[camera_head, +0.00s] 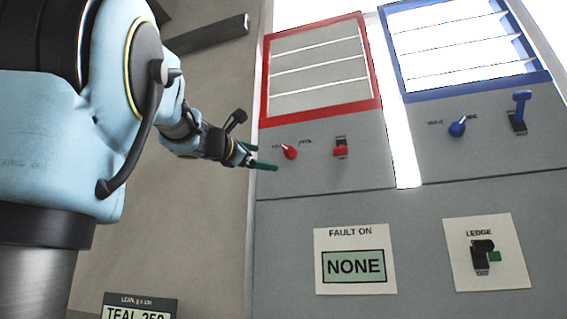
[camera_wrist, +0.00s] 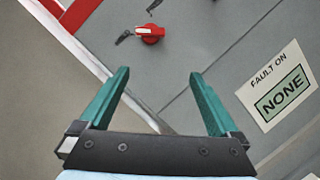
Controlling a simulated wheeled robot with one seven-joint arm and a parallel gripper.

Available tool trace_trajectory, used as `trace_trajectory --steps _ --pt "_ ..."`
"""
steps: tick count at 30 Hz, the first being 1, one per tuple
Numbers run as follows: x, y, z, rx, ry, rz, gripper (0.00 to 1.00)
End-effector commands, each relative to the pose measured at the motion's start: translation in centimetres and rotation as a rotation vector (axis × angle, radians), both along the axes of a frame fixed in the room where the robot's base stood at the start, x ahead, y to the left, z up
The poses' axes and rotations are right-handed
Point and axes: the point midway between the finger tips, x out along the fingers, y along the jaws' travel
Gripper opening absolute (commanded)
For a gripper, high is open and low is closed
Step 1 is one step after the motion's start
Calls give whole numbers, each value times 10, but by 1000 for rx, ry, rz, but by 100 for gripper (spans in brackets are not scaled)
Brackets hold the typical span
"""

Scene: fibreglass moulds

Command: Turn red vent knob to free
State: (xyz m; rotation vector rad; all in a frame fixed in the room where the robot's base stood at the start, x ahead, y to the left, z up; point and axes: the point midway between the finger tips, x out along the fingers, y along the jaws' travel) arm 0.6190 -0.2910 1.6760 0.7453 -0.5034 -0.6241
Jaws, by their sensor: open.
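The red vent knob (camera_head: 289,151) sits on the grey panel below the red-framed vent (camera_head: 321,67), with small dark lettering on both sides. In the wrist view the red knob (camera_wrist: 150,33) has a pale stripe along its grip, and the lettering beside it is too small to read. My gripper (camera_head: 262,160) is just left of the knob in the head view, apart from it. In the wrist view my gripper (camera_wrist: 158,88) is open and empty, with two green fingers and the knob beyond their tips.
A blue knob (camera_head: 457,127) and blue lever (camera_head: 520,110) are under the blue-framed vent (camera_head: 462,45). Below are a "FAULT ON NONE" sign (camera_head: 355,267) and a "LEDGE" plate (camera_head: 486,254).

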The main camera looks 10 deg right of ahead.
Motion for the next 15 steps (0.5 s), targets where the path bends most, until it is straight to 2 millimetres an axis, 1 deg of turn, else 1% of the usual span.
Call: trace_trajectory --steps 1,3,5,8,15 --pt "-7 0 14 -36 -14 -14 98" --pt "-13 -1 26 -70 -22 -29 98" --pt "-13 -3 33 -81 -24 -34 98" --pt "-5 -11 38 -86 -24 -37 98" --pt "26 -41 51 -84 -21 -36 98"
